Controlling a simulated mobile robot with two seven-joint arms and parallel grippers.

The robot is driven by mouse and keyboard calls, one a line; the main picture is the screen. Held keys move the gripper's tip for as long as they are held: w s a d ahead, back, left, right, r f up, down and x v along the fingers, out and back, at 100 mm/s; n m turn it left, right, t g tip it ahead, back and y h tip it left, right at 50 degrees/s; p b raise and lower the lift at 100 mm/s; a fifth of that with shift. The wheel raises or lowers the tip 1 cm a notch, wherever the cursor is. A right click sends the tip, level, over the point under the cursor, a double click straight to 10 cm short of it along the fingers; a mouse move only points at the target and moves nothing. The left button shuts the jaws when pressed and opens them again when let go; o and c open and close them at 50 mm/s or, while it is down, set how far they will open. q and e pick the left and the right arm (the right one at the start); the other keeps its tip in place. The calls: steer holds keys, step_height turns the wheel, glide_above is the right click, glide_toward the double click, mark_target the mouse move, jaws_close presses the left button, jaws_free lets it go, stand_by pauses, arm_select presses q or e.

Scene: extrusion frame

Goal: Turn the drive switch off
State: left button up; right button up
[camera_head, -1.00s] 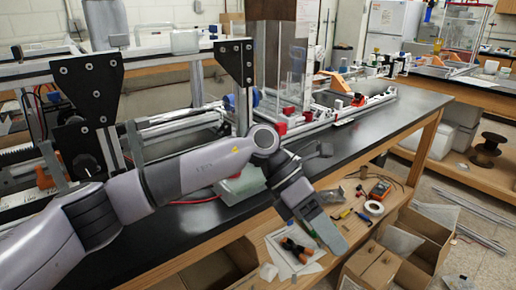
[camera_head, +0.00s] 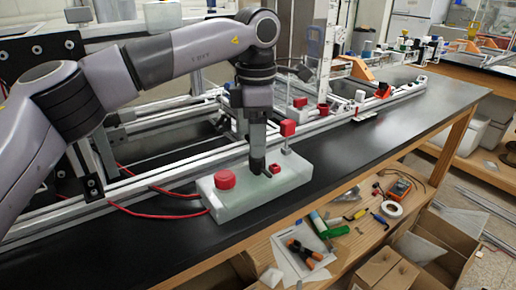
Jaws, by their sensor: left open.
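A pale green-white switch box (camera_head: 240,203) lies on the black bench top. A round red button (camera_head: 225,179) sits on its left part. Near its right end a thin post carries a red cube-shaped knob (camera_head: 288,128); I take this to be the drive switch lever. My left gripper (camera_head: 265,168) points down over the box, between the red button and the post. It is open and holds nothing that I can see. Its dark fingertips are close to the box top and the post's foot; I cannot tell whether they touch. My right gripper is not in view.
An aluminium extrusion frame (camera_head: 160,182) runs along the bench behind the box. Red cables (camera_head: 155,215) leave the box to the left. A lower wooden shelf in front holds tools, tape (camera_head: 392,209) and paper. The black bench top (camera_head: 440,105) is clear at right.

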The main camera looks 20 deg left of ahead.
mark_target(261, 166)
arm_select(q)
steer(key=shift+f, duration=1.9)
steer(key=c, duration=1)
steer(key=shift+c, duration=0.2)
